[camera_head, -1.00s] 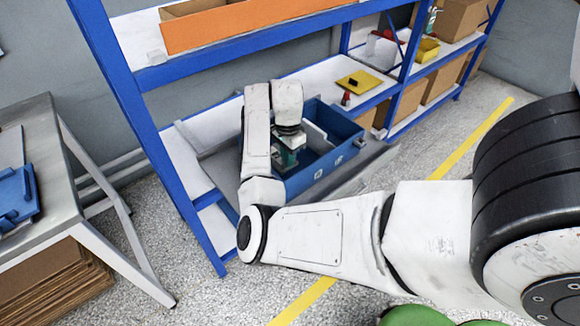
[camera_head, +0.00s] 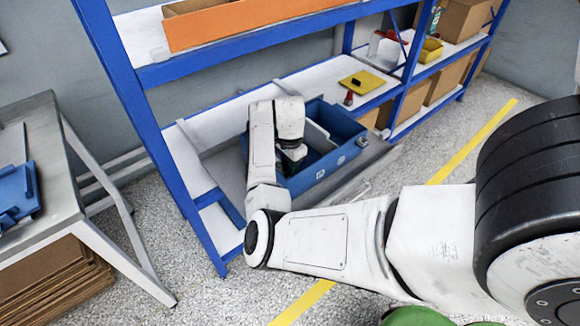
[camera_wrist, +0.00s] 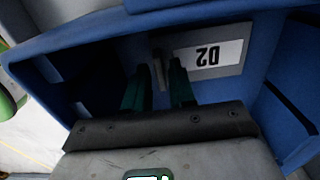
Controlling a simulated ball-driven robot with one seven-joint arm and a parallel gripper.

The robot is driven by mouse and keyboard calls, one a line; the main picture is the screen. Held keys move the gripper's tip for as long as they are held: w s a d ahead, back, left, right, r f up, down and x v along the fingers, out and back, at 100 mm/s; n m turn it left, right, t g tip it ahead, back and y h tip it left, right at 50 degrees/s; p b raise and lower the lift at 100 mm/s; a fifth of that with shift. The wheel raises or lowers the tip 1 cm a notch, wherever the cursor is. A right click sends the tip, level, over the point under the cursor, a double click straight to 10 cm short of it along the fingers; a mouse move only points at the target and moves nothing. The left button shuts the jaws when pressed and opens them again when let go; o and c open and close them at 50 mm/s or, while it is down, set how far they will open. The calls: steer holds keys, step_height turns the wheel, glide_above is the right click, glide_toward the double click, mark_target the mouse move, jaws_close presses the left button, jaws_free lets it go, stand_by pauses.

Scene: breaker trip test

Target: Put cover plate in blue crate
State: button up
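The blue crate (camera_head: 335,165) sits on the low shelf, and its walls surround my gripper in the wrist view (camera_wrist: 110,50). A grey cover plate (camera_wrist: 232,70) with a white "D2" label, upside down in the picture, is inside the crate. A small grey handle-like piece (camera_wrist: 158,72) stands out at its left. My gripper (camera_wrist: 160,75) has its two green fingers apart, one on each side of that piece, with narrow gaps visible. In the head view my gripper (camera_head: 293,155) is low in the crate and mostly hidden by the wrist.
Blue shelf posts (camera_head: 160,150) and the shelf above, with an orange-fronted box (camera_head: 255,22), stand close around my arm. A yellow plate (camera_head: 362,84) lies on the shelf behind the crate. A workbench (camera_head: 70,190) is at left. The floor in front is clear.

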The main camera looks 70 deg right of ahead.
steer(key=shift+o, duration=0.8)
step_height(320, 180, up, 12)
steer(key=p, duration=0.1)
steer(key=shift+r, duration=0.15)
steer(key=shift+s, duration=0.1)
